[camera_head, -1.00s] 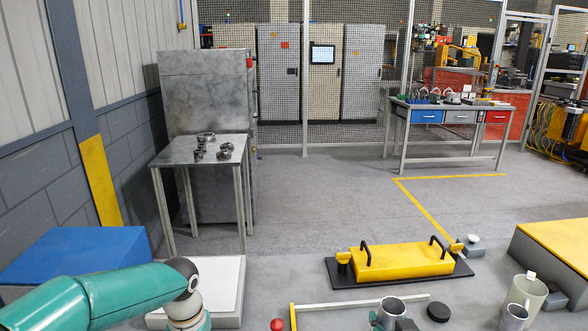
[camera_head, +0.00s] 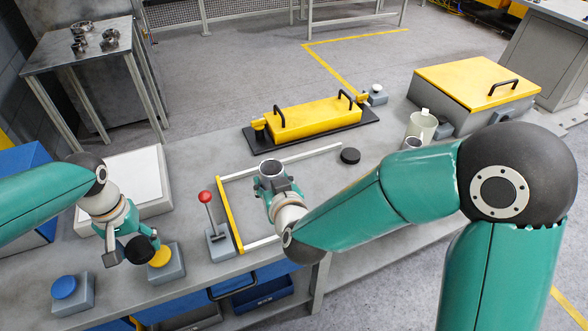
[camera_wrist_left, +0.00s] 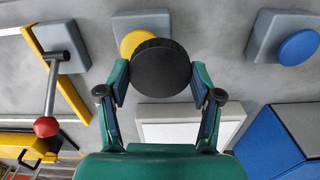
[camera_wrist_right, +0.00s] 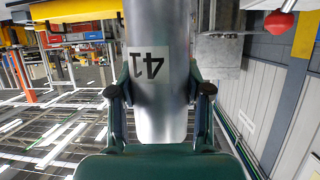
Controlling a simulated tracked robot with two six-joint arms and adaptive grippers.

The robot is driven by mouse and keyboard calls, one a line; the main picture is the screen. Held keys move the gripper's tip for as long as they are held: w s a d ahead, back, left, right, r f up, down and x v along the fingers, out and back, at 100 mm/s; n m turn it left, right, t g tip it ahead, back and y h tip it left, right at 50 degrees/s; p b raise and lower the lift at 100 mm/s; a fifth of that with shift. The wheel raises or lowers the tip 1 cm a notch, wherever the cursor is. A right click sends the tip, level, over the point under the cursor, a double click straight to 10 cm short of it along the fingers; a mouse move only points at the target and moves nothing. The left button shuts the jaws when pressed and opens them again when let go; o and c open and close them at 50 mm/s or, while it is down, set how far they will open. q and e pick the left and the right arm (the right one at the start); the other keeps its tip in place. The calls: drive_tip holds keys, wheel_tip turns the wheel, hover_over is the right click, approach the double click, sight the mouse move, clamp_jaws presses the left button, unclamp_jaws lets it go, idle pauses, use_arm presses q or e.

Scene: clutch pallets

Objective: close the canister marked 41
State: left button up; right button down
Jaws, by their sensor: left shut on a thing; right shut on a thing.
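The canister marked 41 (camera_head: 271,168) is a grey metal cylinder with its open mouth facing up. My right gripper (camera_head: 276,188) is shut around its side. The right wrist view shows the canister wall (camera_wrist_right: 158,115) between the fingers, with the 41 label upside down. Whether its base touches the table is hidden. My left gripper (camera_head: 137,240) is shut on a round black lid (camera_head: 145,248), also clear in the left wrist view (camera_wrist_left: 161,68). The lid is left of the canister and apart from it, near a yellow button (camera_head: 160,257). Another black disc (camera_head: 350,155) lies on the table right of the canister.
A red-knobbed lever (camera_head: 206,197) and a yellow strip (camera_head: 230,213) stand between the grippers. A blue button (camera_head: 65,287) sits at front left. A black-and-yellow handled fixture (camera_head: 312,122) lies behind the canister. Pale containers (camera_head: 421,124) and a yellow-lidded box (camera_head: 478,80) stand at right.

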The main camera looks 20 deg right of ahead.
drive_tip(key=s+a, duration=0.2)
drive_tip(key=a, duration=0.9)
drive_tip(key=shift+a, duration=0.25)
drive_tip(key=shift+s, duration=0.1)
use_arm(q)
drive_tip(key=shift+s+a, duration=0.1)
drive_tip(key=shift+s, duration=0.15)
drive_tip(key=shift+n, duration=0.3)
drive_tip(key=r, duration=0.2)
drive_tip(key=a+r, duration=0.1)
drive_tip(key=r, duration=0.1)
drive_tip(key=shift+s+a, duration=0.1)
drive_tip(key=shift+a, duration=0.1)
drive_tip(key=w+d+r+m, duration=0.1)
drive_tip(key=w+d+r, duration=0.2)
drive_tip(key=d+r, duration=1.05)
drive_tip(key=s+d+r+m, duration=0.2)
drive_tip(key=d, duration=0.6)
drive_tip(key=shift+a, duration=0.1)
